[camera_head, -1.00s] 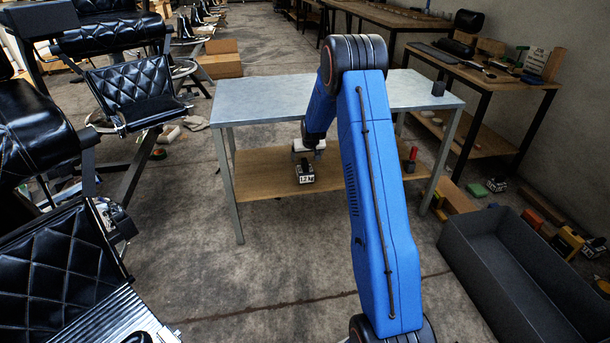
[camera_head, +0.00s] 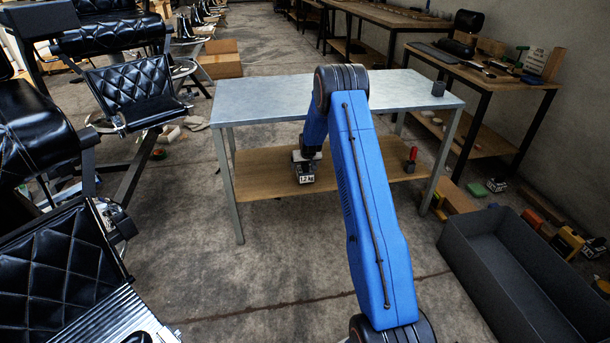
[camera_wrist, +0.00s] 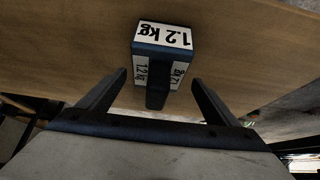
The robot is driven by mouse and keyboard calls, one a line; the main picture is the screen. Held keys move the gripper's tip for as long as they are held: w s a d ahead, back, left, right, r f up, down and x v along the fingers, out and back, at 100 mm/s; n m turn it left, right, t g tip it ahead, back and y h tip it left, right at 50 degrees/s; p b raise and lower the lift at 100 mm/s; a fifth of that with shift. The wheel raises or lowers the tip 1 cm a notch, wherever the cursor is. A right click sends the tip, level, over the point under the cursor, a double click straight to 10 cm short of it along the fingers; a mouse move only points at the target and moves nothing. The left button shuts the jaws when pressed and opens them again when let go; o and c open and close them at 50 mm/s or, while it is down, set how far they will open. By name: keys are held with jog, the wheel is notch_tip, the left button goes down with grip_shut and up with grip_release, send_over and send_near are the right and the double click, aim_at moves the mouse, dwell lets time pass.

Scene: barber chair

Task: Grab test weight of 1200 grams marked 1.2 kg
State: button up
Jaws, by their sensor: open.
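The test weight (camera_head: 304,178) is a small dark block with white labels reading 1.2 kg. It stands on the wooden lower shelf (camera_head: 262,180) of the metal-topped table in the head view. In the wrist view the weight (camera_wrist: 163,37) is just beyond my gripper (camera_wrist: 158,80), roughly centred between the two dark fingers, with its dark handle toward me. My fingers are open and apart from it, with a gap on both sides. In the head view my gripper (camera_head: 306,158) is at the weight, and its fingers are too small to make out.
A red-and-dark object (camera_head: 411,160) stands on the shelf at right. A grey bin (camera_head: 500,262) is on the floor at right. Black barber chairs (camera_head: 130,92) are at left.

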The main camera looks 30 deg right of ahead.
jog(key=x, duration=0.4)
jog(key=shift+d+f, duration=0.15)
jog(key=shift+c, duration=0.6)
jog(key=c, duration=2)
grip_shut()
